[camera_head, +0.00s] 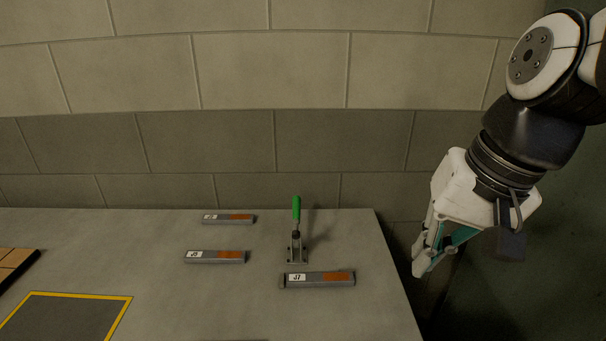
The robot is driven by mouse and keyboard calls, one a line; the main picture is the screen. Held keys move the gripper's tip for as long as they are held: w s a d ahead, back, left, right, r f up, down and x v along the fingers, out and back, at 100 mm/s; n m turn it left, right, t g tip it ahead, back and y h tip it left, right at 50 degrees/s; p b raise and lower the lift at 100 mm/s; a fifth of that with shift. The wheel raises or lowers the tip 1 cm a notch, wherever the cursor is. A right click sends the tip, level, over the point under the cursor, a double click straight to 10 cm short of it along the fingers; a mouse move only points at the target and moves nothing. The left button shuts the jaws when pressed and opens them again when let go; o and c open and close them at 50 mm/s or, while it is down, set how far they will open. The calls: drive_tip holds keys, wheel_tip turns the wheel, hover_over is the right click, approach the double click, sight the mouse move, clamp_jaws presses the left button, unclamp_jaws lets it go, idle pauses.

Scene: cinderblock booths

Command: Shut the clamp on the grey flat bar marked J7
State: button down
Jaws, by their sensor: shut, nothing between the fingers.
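The grey flat bar marked J7 (318,280) lies on the table toward its right side, with a white label and an orange-brown patch. A toggle clamp (296,250) with a green handle (296,208) stands just behind the bar. Its handle points upright. Whether the clamp's arm reaches over the bar is too small to tell. My gripper (418,274) hangs off the table's right edge, pointing down and left. It is shut and empty, apart from the bar and the clamp.
Two other labelled grey bars lie left of the clamp, a nearer one (216,257) and a farther one (228,218). A yellow-bordered dark area (128,310) and a dark-edged tan tray (30,262) are at the left. A block wall (210,150) rises behind the table (200,310).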

drive_tip(key=w+a+f+m+g+y, duration=0.2)
drive_tip(key=w+a+m+y, duration=0.15)
drive_tip(key=w, duration=0.75)
drive_tip(key=w+a+f+m+y+b, duration=0.1)
drive_tip(key=w+f+m+y, duration=0.15)
drive_tip(key=w+f, duration=0.45)
drive_tip(key=w+a+f+m+y, duration=0.15)
drive_tip(key=w+m, duration=0.25)
drive_tip(key=w, duration=0.7)
drive_tip(key=m+y, duration=0.3)
drive_tip(key=m, duration=0.1)
approach(309, 229)
drive_tip(key=shift+t+h, duration=0.25)
drive_tip(key=shift+t, duration=0.05)
wheel_tip(309, 229, up, 4)
drive_tip(key=shift+s+a+r, duration=0.1)
drive_tip(key=shift+s+r, duration=0.05)
drive_tip(key=p+x, duration=0.1)
drive_tip(key=x, duration=0.9)
drive_tip(key=shift+r+n, duration=0.25)
drive_tip(key=shift+n, duration=0.05)
